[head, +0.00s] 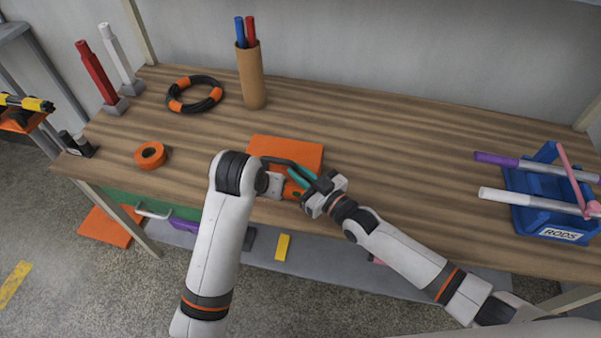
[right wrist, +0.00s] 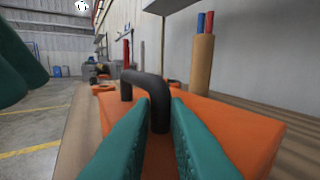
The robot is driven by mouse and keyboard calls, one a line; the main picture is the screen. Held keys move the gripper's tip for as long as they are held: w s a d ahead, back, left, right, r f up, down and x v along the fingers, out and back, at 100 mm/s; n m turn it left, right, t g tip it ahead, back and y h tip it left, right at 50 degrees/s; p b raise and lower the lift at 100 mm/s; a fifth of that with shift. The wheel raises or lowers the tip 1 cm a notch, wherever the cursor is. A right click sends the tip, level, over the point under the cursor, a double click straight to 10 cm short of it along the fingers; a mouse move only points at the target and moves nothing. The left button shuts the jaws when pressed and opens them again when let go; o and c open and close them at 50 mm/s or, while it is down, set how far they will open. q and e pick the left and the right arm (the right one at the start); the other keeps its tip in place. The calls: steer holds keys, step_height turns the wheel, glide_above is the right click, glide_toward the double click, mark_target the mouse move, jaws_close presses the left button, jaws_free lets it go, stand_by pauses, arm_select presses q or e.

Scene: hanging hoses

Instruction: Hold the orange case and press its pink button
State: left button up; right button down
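The orange case (head: 292,148) lies on the workbench and has a dark handle; in the right wrist view the case (right wrist: 225,130) fills the lower right. My right gripper (head: 295,173) has teal fingers on both sides of one leg of the handle (right wrist: 150,85). The gap at the fingertips is about as wide as that leg, so the gripper looks shut on it. My left gripper's grey body (head: 274,185) is close beside the case's near side. One teal part of it shows at the left of the right wrist view (right wrist: 18,65). Its fingertips are hidden in the head view. I see no pink button.
An orange tape roll (head: 150,155), a cable coil (head: 195,94) and a brown holder with rods (head: 250,78) stand left and behind. A blue rods bin (head: 545,190) is at the right. Bare bench (head: 410,150) lies between case and bin.

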stand_by(0.3)
arm_select(q)
steer(key=shift+f, duration=0.15)
stand_by(0.4)
steer(key=shift+c, duration=0.2)
jaws_close()
stand_by(1.6)
